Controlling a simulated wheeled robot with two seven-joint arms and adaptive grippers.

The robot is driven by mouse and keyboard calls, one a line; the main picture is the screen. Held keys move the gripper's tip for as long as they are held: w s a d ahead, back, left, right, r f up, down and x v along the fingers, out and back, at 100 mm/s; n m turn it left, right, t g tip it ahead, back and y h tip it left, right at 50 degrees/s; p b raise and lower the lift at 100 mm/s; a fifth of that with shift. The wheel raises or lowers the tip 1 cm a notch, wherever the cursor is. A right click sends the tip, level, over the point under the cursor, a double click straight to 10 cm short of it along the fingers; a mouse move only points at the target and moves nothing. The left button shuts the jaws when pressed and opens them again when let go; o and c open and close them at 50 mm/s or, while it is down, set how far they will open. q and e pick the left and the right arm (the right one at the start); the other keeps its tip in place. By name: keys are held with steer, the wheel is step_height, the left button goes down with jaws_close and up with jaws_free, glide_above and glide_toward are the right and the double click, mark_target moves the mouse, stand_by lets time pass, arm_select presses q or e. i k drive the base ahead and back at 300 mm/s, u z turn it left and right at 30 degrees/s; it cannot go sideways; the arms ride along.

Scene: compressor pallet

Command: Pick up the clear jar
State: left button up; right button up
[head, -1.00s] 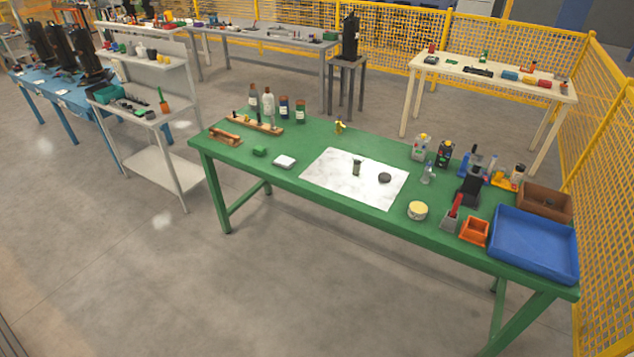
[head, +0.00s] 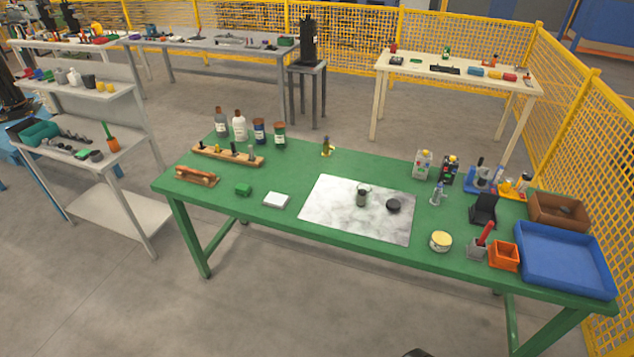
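A small clear jar (head: 362,196) stands upright on the white marbled sheet (head: 330,218) on the green table. It looks see-through with a grey-green tint and appears open at the top. A round black disc (head: 393,206), perhaps its lid, lies just right of it on the same sheet, apart from it. Neither of my grippers can be made out in the head view.
The green table (head: 300,167) also holds bottles (head: 239,126) at the back left, a white block (head: 276,200), a round yellow-topped tin (head: 441,241), an orange bin (head: 504,256) and a blue tray (head: 563,258). The sheet around the jar is mostly clear. Yellow mesh fencing (head: 580,130) stands at right.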

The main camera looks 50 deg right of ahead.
mark_target(363, 192)
steer(key=z, duration=0.15)
steer(key=i, duration=0.95)
steer(key=z, duration=0.45)
